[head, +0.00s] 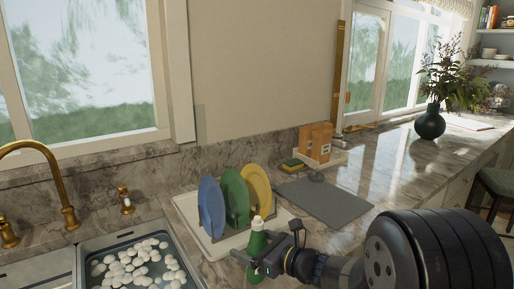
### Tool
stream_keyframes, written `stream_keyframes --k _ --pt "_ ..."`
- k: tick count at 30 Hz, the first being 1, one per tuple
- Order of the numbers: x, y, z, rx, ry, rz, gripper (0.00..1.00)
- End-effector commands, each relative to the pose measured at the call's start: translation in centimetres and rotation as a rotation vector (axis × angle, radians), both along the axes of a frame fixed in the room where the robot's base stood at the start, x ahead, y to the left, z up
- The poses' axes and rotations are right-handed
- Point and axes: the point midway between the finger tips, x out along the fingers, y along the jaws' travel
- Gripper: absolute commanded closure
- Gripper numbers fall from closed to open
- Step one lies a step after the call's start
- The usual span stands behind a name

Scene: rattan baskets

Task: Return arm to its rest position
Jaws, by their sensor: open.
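My arm reaches in from the lower right. My black gripper (256,262) is at the bottom centre, in front of the dish rack, with its jaws open. A green bottle (257,242) with a pale cap stands at the jaws. Its lower part is partly hidden by the gripper, and I cannot tell whether the jaws touch it.
A white dish rack (190,217) holds a blue plate (211,207), a green plate (234,197) and a yellow plate (257,190). A sink (84,262) with white foam lies left. A grey mat (322,201), a sponge (293,165) and a vase (430,124) are farther back. The counter beyond the mat is mostly clear.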

Motion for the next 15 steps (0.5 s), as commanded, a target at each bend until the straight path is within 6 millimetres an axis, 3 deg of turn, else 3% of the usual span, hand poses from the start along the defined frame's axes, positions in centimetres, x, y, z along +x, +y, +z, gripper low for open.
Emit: stream_keyframes --k 6,8,15 --pt "0.0 0.0 -2.9 0.000 0.006 -0.001 0.18" --pt "-0.7 -1.2 -1.9 0.000 -0.002 -0.005 0.18" --pt "-3.5 -4.7 -1.3 -0.001 -0.001 -0.006 0.18"
